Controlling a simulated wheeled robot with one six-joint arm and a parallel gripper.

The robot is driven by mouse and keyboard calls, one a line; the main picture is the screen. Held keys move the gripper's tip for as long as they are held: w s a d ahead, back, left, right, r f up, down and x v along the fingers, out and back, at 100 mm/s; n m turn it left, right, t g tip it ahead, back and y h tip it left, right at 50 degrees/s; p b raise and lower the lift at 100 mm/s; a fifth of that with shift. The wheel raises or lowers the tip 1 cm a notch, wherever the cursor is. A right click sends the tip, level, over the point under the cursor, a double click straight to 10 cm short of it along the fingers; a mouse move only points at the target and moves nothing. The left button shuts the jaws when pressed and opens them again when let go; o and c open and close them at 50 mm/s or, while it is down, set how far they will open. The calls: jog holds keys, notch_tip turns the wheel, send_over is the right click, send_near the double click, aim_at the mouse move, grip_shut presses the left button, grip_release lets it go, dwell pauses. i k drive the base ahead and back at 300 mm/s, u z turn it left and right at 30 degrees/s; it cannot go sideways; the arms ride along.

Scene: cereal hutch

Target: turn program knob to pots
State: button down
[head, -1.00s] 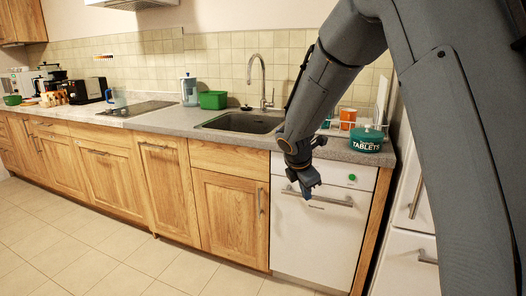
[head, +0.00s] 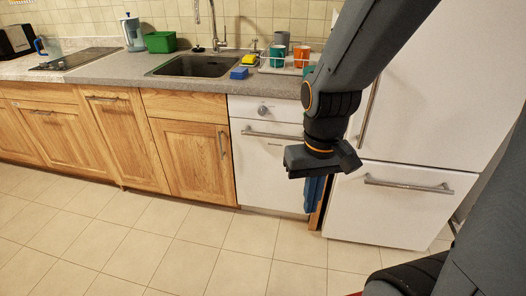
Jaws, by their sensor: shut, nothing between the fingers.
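The white dishwasher (head: 262,172) stands under the counter, with its door shut and a metal bar handle (head: 270,133) across it. A round grey program knob (head: 262,109) sits on its upper panel; its markings are too small to read. My gripper (head: 314,207) points down in front of the dishwasher's right edge, its blue fingers shut and empty. It is below and to the right of the knob, apart from it. My arm hides the right part of the panel.
A white fridge-freezer (head: 410,205) stands right of the dishwasher. The sink (head: 195,66), a blue sponge (head: 239,73), a yellow sponge (head: 249,59) and a rack with an orange cup (head: 301,52) are on the counter. The tiled floor (head: 190,245) in front is clear.

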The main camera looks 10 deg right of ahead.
aim_at(262, 110)
jog(key=z, duration=0.55)
jog(key=k, duration=0.65)
jog(key=z, duration=0.8)
jog(key=i, duration=1.25)
jog(key=u, duration=0.7)
